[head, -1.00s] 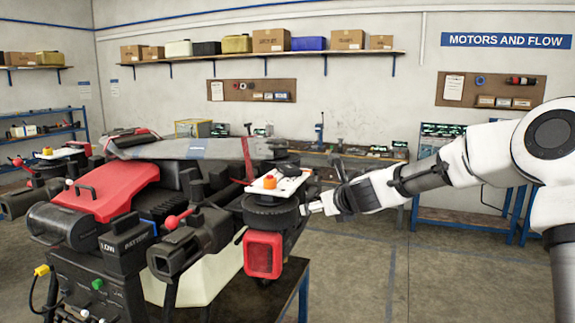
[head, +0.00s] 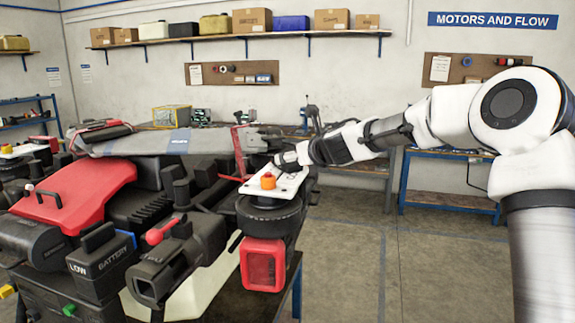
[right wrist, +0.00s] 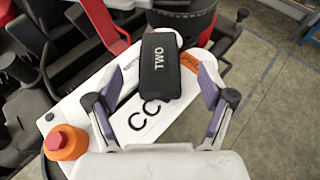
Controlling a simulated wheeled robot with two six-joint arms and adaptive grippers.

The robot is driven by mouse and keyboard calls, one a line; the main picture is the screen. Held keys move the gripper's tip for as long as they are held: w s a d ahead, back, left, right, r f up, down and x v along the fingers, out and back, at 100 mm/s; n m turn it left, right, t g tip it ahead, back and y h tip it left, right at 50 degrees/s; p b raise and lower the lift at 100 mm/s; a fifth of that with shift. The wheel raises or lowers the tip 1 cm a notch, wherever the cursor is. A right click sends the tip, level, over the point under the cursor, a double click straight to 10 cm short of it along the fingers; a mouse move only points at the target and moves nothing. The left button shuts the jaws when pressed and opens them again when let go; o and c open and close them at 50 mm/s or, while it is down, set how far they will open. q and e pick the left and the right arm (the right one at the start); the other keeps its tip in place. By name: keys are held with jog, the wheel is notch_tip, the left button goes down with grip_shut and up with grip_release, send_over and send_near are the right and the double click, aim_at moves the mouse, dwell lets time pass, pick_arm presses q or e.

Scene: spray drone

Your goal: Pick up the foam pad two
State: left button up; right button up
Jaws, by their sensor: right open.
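The foam pad two (right wrist: 159,67) is a black block marked "TWO". In the right wrist view it lies on a white plate (right wrist: 155,120) on the drone. My right gripper (right wrist: 152,88) is open, with one finger on each side of the pad and a visible gap between them. In the head view my right gripper (head: 287,160) is over the white plate (head: 284,186), and I cannot make out the pad there. My left gripper is not in view.
An orange and red knob (head: 268,181) stands on the plate and shows near the gripper in the right wrist view (right wrist: 66,142). A red arm (head: 239,152) rises beside the plate. The drone (head: 150,215) fills the left.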

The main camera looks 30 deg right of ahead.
jog(key=x, duration=0.6)
jog(key=shift+s+a+f, duration=0.1)
jog(key=shift+f, duration=0.2)
jog(key=shift+v, duration=0.9)
jog(key=c, duration=0.7)
jog(key=shift+w, duration=0.35)
jog(key=shift+c, duration=0.6)
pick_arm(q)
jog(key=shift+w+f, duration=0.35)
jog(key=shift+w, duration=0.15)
pick_arm(e)
jog(key=shift+r, duration=0.1)
